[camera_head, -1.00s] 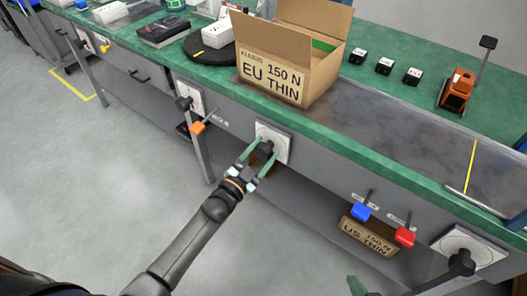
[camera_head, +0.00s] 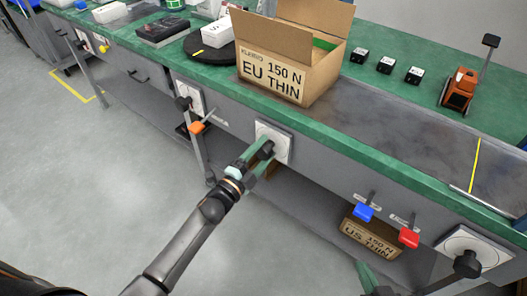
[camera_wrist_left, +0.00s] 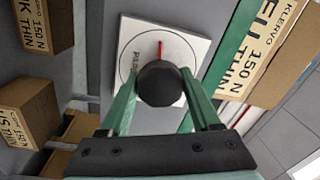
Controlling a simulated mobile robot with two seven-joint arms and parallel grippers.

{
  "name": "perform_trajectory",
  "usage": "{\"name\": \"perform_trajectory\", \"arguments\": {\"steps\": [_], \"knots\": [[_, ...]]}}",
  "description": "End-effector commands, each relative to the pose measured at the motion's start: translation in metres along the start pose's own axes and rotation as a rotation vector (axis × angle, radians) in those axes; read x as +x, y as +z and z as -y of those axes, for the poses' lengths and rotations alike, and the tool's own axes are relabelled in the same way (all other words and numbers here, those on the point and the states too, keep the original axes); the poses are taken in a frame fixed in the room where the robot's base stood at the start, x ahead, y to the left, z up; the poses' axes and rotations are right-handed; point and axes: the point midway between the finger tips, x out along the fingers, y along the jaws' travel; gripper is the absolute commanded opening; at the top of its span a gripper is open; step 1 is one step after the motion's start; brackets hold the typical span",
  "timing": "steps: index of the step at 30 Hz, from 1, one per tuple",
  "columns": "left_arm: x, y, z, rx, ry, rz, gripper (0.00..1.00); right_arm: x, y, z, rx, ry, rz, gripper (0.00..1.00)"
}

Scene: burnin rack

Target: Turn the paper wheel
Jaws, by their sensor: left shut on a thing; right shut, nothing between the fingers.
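The paper wheel is a white square plate (camera_head: 281,137) with a round dial and a black knob (camera_head: 266,149), on the grey bench front below the green edge. In the left wrist view its plate (camera_wrist_left: 195,48) carries partly hidden lettering starting "PAP" and a red pointer line; the black knob (camera_wrist_left: 160,84) covers the middle. My left gripper (camera_head: 259,154) is shut on the knob, with one green finger on each side of it in the wrist view. My right gripper (camera_head: 367,277) shows only in part at the bottom edge, shut and empty, away from the wheel.
An open "EU THIN" box (camera_head: 272,80) stands on the bench above the wheel. Blue (camera_head: 363,212) and red (camera_head: 409,237) levers and another dial (camera_head: 462,243) are to the right. A "US THIN" box (camera_head: 371,236) sits below. An orange lever (camera_head: 197,127) is to the left.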

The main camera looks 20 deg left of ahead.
Motion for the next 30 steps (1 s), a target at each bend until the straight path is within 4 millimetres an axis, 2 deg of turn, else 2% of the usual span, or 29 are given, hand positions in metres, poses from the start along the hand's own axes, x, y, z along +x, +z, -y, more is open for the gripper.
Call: {"name": "perform_trajectory", "arguments": {"steps": [15, 16, 23, 30], "knots": [[-0.0001, 0.0013, 0.0014, 0.022, -0.001, 0.0, 0.08, -0.0002, -0.0021, -0.0005, -0.003, 0.002, -0.011, 0.0], [-0.0001, 0.0013, 0.0014, 0.022, -0.001, 0.0, 0.65, -0.0002, -0.0017, -0.0005, -0.003, 0.002, -0.01, 0.0], [0.0, 0.0006, 0.0009, 0.021, -0.001, -0.001, 0.91, -0.0004, 0.0002, -0.0001, -0.003, 0.001, -0.005, 0.0], [-0.0001, 0.0002, 0.0004, 0.02, 0.0, -0.001, 0.93, -0.0004, 0.0008, 0.0002, -0.002, 0.0, -0.004, 0.0]]}}
